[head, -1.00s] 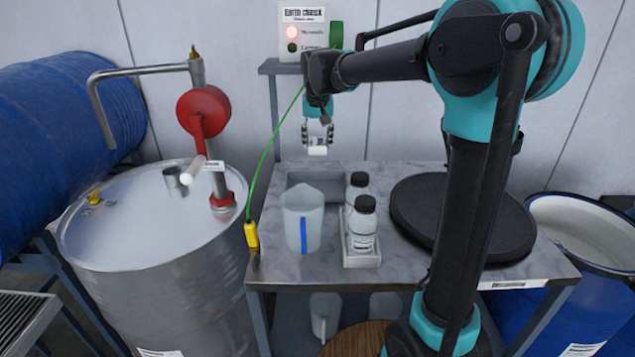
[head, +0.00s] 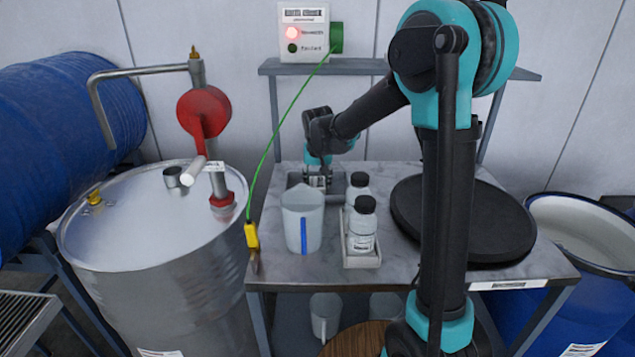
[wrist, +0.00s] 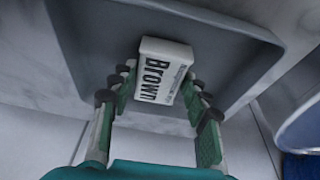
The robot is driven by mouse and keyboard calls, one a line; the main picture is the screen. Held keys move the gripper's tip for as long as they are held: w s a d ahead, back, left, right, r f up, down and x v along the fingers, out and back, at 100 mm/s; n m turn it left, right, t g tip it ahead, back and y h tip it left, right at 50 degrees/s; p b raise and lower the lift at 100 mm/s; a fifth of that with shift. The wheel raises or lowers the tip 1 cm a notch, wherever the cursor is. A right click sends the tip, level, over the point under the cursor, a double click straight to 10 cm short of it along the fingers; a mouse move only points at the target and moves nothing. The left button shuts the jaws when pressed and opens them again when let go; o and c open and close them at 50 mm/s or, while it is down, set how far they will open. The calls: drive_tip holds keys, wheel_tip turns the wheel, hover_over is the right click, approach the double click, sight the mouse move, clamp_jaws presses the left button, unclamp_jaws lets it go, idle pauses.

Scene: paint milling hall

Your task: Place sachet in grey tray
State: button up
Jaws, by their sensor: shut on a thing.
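The white sachet (wrist: 160,72), printed "Brown", is between the fingers of my gripper (wrist: 155,88) in the wrist view. My gripper is shut on it. The grey tray (wrist: 225,35) lies right behind and around the sachet in that view; I cannot tell whether the sachet touches its floor. In the head view my gripper (head: 319,182) is low over the grey tray (head: 349,181) at the back of the table. The pitcher and my gripper hide much of the tray there, and the sachet cannot be made out.
A translucent pitcher (head: 301,222) with a blue strip stands just in front of the tray. Two black-capped bottles (head: 362,228) stand in a white holder (head: 361,260) beside it. A black round disc (head: 462,220) covers the table's right side. A steel drum (head: 150,230) stands left.

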drive_tip(key=o, duration=1.2)
drive_tip(key=v, duration=1.2)
